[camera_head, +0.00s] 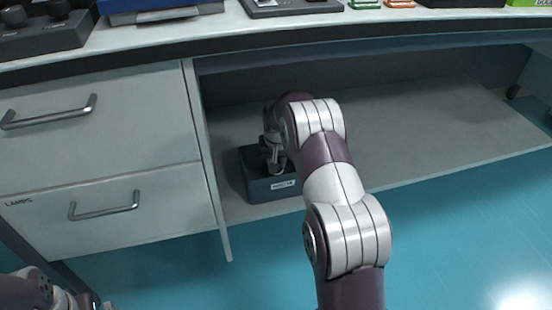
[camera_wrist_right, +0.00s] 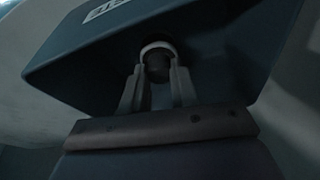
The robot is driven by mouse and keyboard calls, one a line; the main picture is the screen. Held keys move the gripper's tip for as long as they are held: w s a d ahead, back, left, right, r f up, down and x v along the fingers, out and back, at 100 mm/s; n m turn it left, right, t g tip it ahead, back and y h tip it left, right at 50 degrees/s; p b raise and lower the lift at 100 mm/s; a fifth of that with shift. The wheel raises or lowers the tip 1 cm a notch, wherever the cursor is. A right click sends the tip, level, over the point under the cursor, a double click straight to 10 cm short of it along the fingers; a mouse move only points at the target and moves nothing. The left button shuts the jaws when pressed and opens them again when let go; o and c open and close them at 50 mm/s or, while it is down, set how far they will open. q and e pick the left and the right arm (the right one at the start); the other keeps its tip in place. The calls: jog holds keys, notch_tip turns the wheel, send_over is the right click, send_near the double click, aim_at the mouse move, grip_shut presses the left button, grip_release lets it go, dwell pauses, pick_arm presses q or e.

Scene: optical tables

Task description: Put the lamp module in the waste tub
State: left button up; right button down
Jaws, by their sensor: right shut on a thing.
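A dark blue box with a white label, which I take as the waste tub (camera_head: 258,188), stands on the low shelf under the bench. It fills much of the right wrist view (camera_wrist_right: 85,65). My right gripper (camera_head: 275,160) reaches down at the tub, largely hidden by its own arm. In the right wrist view my right gripper (camera_wrist_right: 157,85) is shut on a small dark round piece with a pale rim, seemingly the lamp module (camera_wrist_right: 157,66). I cannot tell whether it touches the tub. My left gripper (camera_head: 98,302) is barely in view at the bottom left.
A cabinet with two drawers, the lower marked LAMPS (camera_head: 105,208), stands left of the shelf. Its side panel (camera_head: 208,165) is close to the tub. The bench top (camera_head: 225,25) hangs over the shelf (camera_head: 420,130), which is free to the right.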

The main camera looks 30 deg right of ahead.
jog(key=c, duration=0.9)
grip_release()
jog(key=shift+f, duration=0.1)
jog(key=shift+o, duration=0.2)
jog(key=shift+r, duration=0.4)
jog(key=p+v, duration=0.5)
jog(key=v, duration=0.2)
jog(key=shift+r, duration=0.4)
